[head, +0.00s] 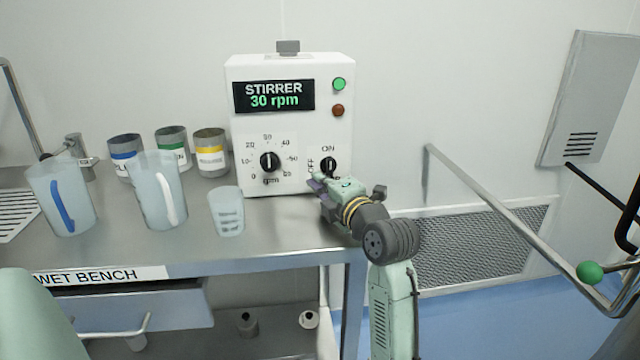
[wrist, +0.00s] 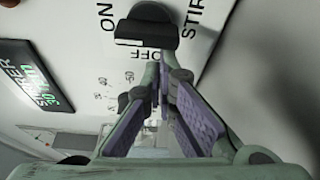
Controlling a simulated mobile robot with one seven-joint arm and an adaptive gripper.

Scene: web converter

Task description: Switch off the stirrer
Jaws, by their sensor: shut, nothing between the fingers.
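The stirrer (head: 290,120) is a white box on the bench with a display (head: 273,96) reading "STIRRER 30 rpm". Its black ON/OFF knob (head: 329,165) is at the lower right of the front, with ON above and OFF to its left. The knob's mark looks upright, towards ON. In the wrist view the knob (wrist: 148,24) is at the top, with OFF just below. My gripper (head: 316,184) is shut and empty, just below and left of the knob. In the wrist view its fingertips (wrist: 166,66) are close to the OFF label; whether they touch anything is unclear.
A speed knob (head: 268,162) with an rpm dial is left of the switch. A bright green lamp (head: 339,84) and a dull red lamp (head: 338,110) are above. A metal rail (head: 500,202) is at right.

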